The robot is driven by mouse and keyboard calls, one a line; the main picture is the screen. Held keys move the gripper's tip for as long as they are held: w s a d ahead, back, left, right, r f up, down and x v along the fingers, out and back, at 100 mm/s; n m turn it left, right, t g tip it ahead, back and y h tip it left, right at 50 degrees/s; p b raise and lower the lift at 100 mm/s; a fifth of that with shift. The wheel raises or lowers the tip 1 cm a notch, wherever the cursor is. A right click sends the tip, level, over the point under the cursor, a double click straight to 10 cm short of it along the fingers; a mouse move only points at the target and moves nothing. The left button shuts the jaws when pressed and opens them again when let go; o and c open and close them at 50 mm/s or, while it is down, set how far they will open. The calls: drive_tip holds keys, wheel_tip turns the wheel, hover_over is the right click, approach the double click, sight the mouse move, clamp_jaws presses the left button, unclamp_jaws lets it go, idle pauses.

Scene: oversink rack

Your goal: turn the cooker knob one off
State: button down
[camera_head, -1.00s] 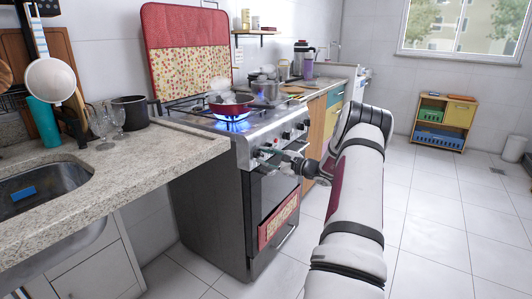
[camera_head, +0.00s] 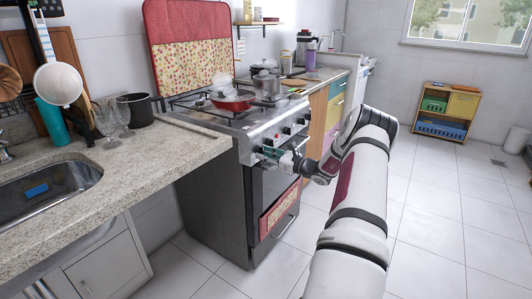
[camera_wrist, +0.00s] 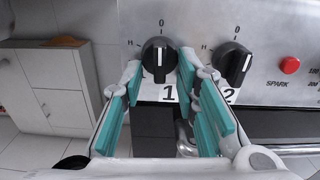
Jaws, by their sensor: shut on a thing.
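The cooker (camera_head: 216,205) stands against the wall, its knobs along the front panel. Cooker knob one (camera_wrist: 159,54) is the round black knob above the figure 1 in the wrist view. Its white line stands about upright, toward the 0 mark. My gripper (camera_wrist: 160,76) is shut on knob one, with one teal-padded finger on each side. In the head view my gripper (camera_head: 270,154) is at the left end of the knob panel and hides knob one. No flame shows under the red pan (camera_head: 232,106) on the hob.
Knob two (camera_wrist: 232,62) sits close to the right of my gripper, followed by a red spark button (camera_wrist: 289,65). An oven handle and a red cloth (camera_head: 279,212) are below. Granite counter (camera_head: 160,160) with glasses lies left.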

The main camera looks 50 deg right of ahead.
drive_tip(key=shift+a+f+m, duration=0.1)
drive_tip(key=shift+f+m, duration=0.05)
drive_tip(key=shift+m, duration=0.35)
drive_tip(key=c, duration=1.3)
unclamp_jaws()
drive_tip(key=shift+c, duration=0.2)
drive_tip(key=s+d, duration=0.1)
drive_tip(key=s, duration=1.1)
